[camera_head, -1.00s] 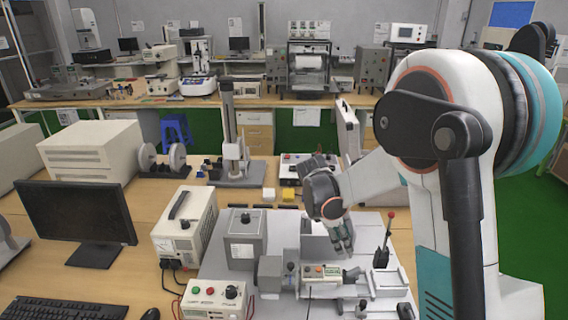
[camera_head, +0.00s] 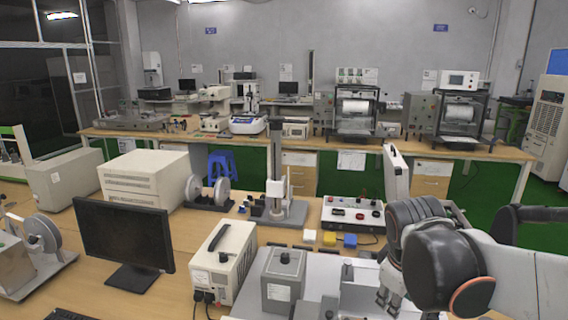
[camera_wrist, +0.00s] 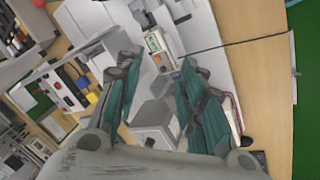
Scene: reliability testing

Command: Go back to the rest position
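My gripper (camera_head: 390,298) shows at the lower right of the head view, above the near bench, with my arm reaching in from the right edge. In the wrist view my gripper (camera_wrist: 160,64) has its two teal-padded fingers spread apart. Nothing is held between them. Beyond the fingers, apart from them, are a grey box (camera_wrist: 155,122) and a pale instrument with a small display (camera_wrist: 155,42).
The near bench holds a grey knobbed box (camera_head: 283,280), a cream power supply (camera_head: 222,262), a monitor (camera_head: 124,240), a control box with buttons (camera_head: 352,213) and an upright white case (camera_head: 396,176). A far bench (camera_head: 250,141) carries several machines. Green floor lies between.

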